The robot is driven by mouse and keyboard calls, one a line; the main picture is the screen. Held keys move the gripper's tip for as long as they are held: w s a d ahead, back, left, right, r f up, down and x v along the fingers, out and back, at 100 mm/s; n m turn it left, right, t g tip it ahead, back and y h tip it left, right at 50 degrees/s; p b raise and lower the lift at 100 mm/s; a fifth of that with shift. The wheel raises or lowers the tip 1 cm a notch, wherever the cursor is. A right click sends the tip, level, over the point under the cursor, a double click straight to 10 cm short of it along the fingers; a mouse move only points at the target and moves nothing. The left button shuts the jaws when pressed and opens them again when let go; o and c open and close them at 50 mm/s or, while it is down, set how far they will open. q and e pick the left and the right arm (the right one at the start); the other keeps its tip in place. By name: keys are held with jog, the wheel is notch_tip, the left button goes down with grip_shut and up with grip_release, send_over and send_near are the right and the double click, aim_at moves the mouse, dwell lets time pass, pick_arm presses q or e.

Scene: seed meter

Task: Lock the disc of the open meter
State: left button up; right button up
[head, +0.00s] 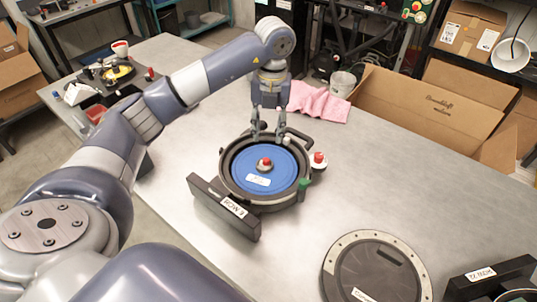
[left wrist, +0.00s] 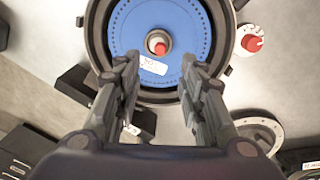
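The open meter (head: 228,188) is a round black housing on the metal table, with a black bar labelled "ROW" on its near left side. Inside lies a blue disc (head: 245,166) with a white label and a red-topped hub (head: 265,162) at its centre. The disc (left wrist: 125,25) and red hub (left wrist: 158,45) also show in the left wrist view. My left gripper (head: 268,136) is over the far rim of the housing. Its fingers are apart with nothing between them; in the left wrist view the fingertips (left wrist: 160,62) point toward the disc. My right gripper is not in view.
A red knob on a white dial (head: 318,161) and a green knob (head: 303,184) sit at the housing's right side. A round dark cover (head: 372,272) lies at front right, near another labelled part (head: 482,276). A pink cloth (head: 318,101) and an open cardboard box (head: 430,115) are behind.

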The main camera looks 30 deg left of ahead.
aim_at(266, 159)
pick_arm(q)
jog(key=f+p, duration=0.1)
jog(key=f, duration=0.3)
jog(key=f+p, duration=0.2)
jog(key=f, duration=0.3)
jog(key=shift+s+a+f, duration=0.15)
jog(key=shift+s+f, duration=0.05)
jog(key=shift+f, duration=0.5)
jog(key=shift+c, duration=0.3)
grip_shut()
